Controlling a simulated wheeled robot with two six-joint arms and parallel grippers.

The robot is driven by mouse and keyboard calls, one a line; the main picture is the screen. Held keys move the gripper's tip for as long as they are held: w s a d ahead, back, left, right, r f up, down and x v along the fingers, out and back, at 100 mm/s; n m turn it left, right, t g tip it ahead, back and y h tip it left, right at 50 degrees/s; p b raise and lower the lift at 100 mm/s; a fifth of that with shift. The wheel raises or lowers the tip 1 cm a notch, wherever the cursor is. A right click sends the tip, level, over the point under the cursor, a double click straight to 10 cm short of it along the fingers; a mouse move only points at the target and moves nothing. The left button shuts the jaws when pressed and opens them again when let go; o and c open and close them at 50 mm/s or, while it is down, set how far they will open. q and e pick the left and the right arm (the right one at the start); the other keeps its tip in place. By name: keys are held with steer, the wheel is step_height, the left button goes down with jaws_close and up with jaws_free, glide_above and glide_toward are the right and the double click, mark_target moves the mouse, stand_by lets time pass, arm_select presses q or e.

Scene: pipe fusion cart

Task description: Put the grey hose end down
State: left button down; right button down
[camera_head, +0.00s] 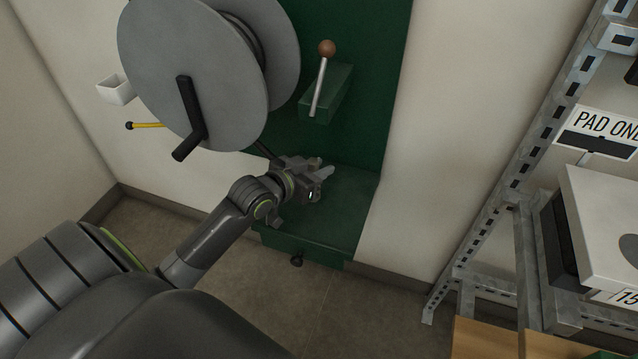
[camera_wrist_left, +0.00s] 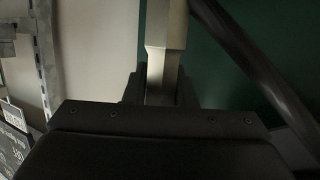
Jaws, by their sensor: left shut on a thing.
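My left gripper (camera_head: 312,187) is shut on the grey hose end (camera_head: 326,171), just above the green lower box of the cart (camera_head: 345,215). In the left wrist view the hose end (camera_wrist_left: 166,25) is a pale grey piece standing up between the fingers (camera_wrist_left: 160,88). A dark hose (camera_wrist_left: 240,55) runs diagonally on the right of that view. I cannot tell whether the hose end touches the box. My right gripper is not in view.
A big grey reel (camera_head: 185,70) with a black crank handle (camera_head: 188,120) hangs above my left arm. A lever with a brown knob (camera_head: 326,48) rises from a green block. A metal rack (camera_head: 520,190) stands at the right.

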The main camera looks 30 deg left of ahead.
arm_select(q)
steer(key=shift+f, duration=0.3)
step_height(320, 180, down, 4)
steer(key=shift+f+b, duration=0.1)
steer(key=shift+b, duration=0.5)
steer(key=shift+w+f, duration=0.15)
steer(key=shift+f, duration=0.1)
steer(key=c, duration=1.2)
jaws_free()
